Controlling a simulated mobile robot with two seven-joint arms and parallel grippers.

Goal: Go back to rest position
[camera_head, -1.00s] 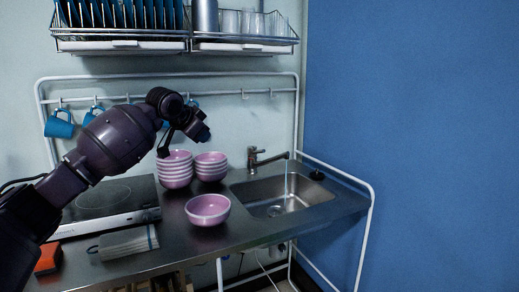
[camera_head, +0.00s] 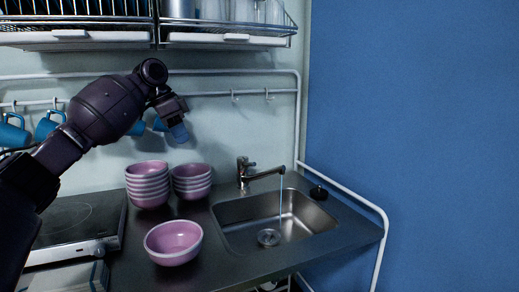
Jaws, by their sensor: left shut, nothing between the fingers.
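My left arm comes in from the left, raised above the counter. My left gripper (camera_head: 178,130) is shut and empty, hanging in the air above the two bowl stacks and apart from them. A tall stack of pink bowls (camera_head: 148,186) and a shorter stack of pink bowls (camera_head: 192,183) stand side by side at the back of the counter. A single pink bowl (camera_head: 173,243) stands upright in front of them. My right gripper does not show.
The metal sink (camera_head: 235,213) with a running tap (camera_head: 262,173) lies right of the bowls. A hob (camera_head: 75,225) is at the left. Blue mugs (camera_head: 15,131) hang from a rail behind my arm. A dish rack (camera_head: 230,38) hangs above. A blue wall (camera_head: 430,120) closes the right side.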

